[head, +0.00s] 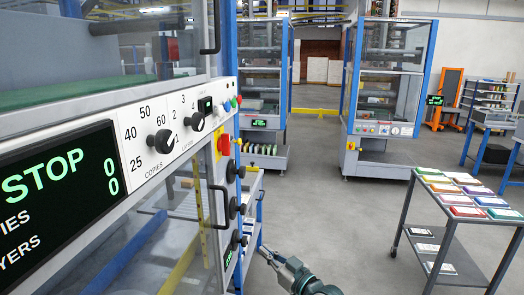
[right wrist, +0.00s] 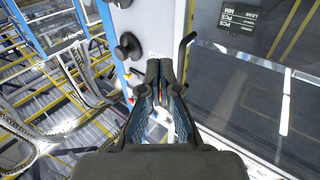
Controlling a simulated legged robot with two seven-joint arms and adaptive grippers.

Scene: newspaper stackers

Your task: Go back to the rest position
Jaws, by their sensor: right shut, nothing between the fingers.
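My right gripper (head: 264,251) shows low in the middle of the head view, with my forearm coming in from the bottom edge. It is close to the side of the near stacker (head: 215,90), by the post with black knobs. In the right wrist view the gripper (right wrist: 163,68) has its fingers together and nothing between them. A black knob (right wrist: 128,46) is left of the fingertips and a black handle (right wrist: 187,48) is right of them. I cannot tell whether the fingers touch the machine. My left gripper is out of view.
The near stacker's display (head: 60,190) reads STOP with zeros. Its dials (head: 160,141), coloured buttons and red switch (head: 224,144) are at the left. A cart (head: 440,222) with coloured stacks stands at the right. Other stackers (head: 385,80) are behind. The floor (head: 340,215) between is clear.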

